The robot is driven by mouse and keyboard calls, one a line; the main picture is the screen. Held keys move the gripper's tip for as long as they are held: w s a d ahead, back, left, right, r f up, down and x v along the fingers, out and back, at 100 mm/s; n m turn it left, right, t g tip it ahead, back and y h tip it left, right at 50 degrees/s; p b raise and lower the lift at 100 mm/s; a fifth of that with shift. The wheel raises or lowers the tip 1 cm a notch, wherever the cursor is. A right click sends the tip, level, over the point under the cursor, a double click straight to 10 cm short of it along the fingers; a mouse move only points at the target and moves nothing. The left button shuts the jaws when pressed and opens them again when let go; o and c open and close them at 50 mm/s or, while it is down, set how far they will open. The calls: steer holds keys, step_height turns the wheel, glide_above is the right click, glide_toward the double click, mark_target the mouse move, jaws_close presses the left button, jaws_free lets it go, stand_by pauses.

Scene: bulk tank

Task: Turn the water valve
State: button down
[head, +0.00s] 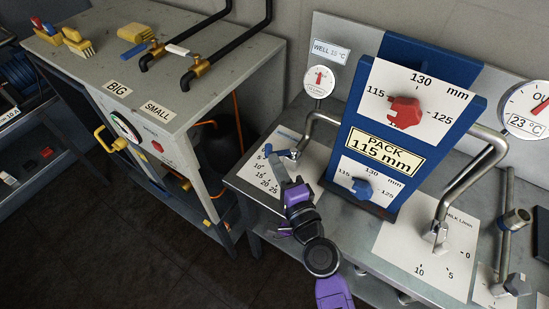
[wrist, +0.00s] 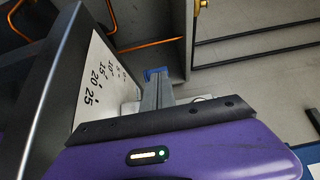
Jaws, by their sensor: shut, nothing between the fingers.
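The water valve has a blue lever (head: 283,153) at the foot of a bent steel pipe (head: 316,121), below the WELL 15 °C sign. Its lever points left, toward the low-number end of a white scale card (head: 258,180) marked 5 to 25. My gripper (head: 278,163) is shut and empty, with its tip just in front of the lever. Whether they touch is unclear. In the wrist view a bit of blue (wrist: 155,72) shows past the tip of my grey fingers (wrist: 153,95); most of the lever is hidden. The scale card (wrist: 98,75) is at left there.
A blue panel (head: 385,145) reading PACK 115 mm, with a red knob (head: 404,113) and a blue knob (head: 362,188), stands right of my gripper. A milk valve (head: 440,236) is further right. A grey cabinet (head: 180,75) with hoses stands left, across a gap.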

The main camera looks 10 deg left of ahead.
steer(key=shift+w+a, duration=0.3)
steer(key=shift+w, duration=0.15)
steer(key=shift+b+x, duration=0.3)
steer(key=shift+x, duration=0.6)
steer(key=shift+s+a, duration=0.1)
steer(key=shift+s, duration=0.1)
